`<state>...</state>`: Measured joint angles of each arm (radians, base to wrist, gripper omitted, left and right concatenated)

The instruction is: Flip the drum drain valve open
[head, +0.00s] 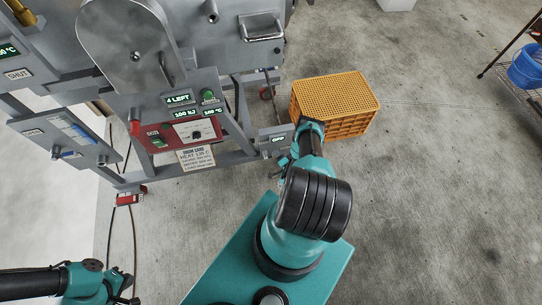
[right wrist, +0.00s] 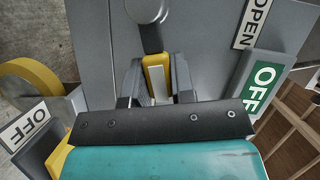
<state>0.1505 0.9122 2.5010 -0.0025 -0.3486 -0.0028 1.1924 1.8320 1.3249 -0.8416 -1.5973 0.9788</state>
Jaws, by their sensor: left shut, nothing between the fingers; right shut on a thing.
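In the right wrist view, the drain valve lever has a dark arm below a round pivot (right wrist: 146,10) and a yellow grip (right wrist: 152,62) with a pale strip. My right gripper (right wrist: 157,88) is shut on the yellow grip, a finger on each side. An OPEN label (right wrist: 256,22) lies on the grey plate to the right of the lever. In the head view, my right arm hides the lever and most of my right gripper (head: 284,160), beside the small grey valve plate (head: 266,136). My left gripper (head: 124,284) is shut and empty at lower left.
The grey drum machine (head: 130,60) with its red control panel (head: 185,132) stands at left. An orange crate (head: 350,90) is on the floor just right of the valve. A green OFF sign (right wrist: 264,85) is close to my right gripper. The floor at right is mostly clear.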

